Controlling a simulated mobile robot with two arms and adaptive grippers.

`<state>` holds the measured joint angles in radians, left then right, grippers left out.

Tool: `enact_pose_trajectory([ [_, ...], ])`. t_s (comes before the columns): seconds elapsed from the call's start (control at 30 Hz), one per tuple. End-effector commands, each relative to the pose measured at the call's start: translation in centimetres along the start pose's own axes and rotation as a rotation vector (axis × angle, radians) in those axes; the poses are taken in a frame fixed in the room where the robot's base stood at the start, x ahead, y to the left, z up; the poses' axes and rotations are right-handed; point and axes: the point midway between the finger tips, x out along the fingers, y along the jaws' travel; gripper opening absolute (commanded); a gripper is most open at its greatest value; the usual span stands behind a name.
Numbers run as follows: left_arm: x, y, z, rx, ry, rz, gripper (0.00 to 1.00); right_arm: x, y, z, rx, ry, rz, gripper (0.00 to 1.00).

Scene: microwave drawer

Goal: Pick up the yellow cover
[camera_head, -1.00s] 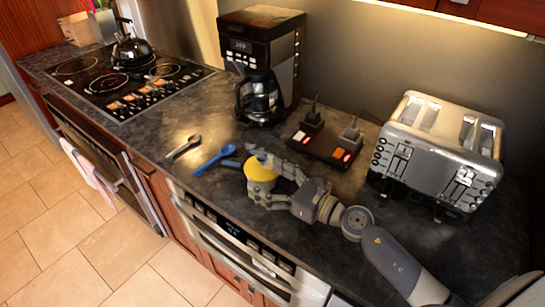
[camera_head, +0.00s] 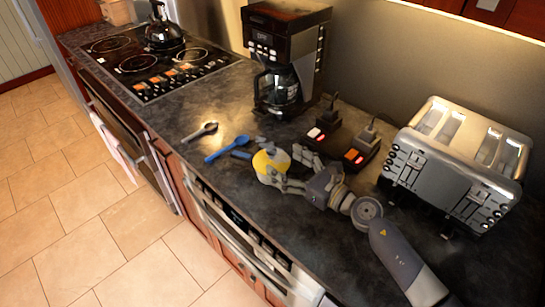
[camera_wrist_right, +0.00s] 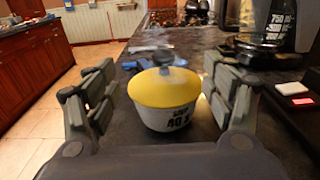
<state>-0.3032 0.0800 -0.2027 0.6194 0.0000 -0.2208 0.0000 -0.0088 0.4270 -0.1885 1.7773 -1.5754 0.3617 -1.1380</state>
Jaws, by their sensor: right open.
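The yellow cover (camera_head: 275,160) sits on a small white bowl or pot with dark print on its side, on the dark counter. In the right wrist view the yellow cover (camera_wrist_right: 164,88) lies flat on top of the white container (camera_wrist_right: 172,118), with a dark grey knob in its middle. My right gripper (camera_head: 268,164) is around the cover and container, one finger on each side. In the right wrist view its fingers (camera_wrist_right: 160,95) are spread wide, with visible gaps to the container on both sides. My left gripper is not in view.
Behind are a coffee maker (camera_head: 286,50) and a black power strip with plugs (camera_head: 335,146). A toaster (camera_head: 456,163) stands right. The counter's front edge is close.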

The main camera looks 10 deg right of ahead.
Motion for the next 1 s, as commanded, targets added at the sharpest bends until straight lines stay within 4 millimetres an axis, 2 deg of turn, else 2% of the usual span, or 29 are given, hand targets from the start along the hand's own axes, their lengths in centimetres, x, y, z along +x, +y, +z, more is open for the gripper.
enact_pose_trajectory([
  [0.1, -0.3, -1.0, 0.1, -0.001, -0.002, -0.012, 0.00, 1.0, 0.0, 0.1, 0.000, 0.000, 0.000, 0.76],
  [0.23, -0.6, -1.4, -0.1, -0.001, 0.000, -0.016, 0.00, 2.1, -0.1, 0.2, 0.003, -0.002, 0.000, 0.76],
  [0.5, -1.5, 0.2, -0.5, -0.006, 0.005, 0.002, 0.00, 5.7, -0.3, 0.0, 0.002, -0.001, 0.000, 0.76],
  [0.83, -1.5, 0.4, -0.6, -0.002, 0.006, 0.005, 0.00, 6.3, -0.3, -0.2, 0.000, 0.001, 0.001, 0.76],
  [1.0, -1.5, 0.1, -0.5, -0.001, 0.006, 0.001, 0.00, 6.3, -0.3, -0.2, 0.000, 0.001, 0.001, 0.38],
])
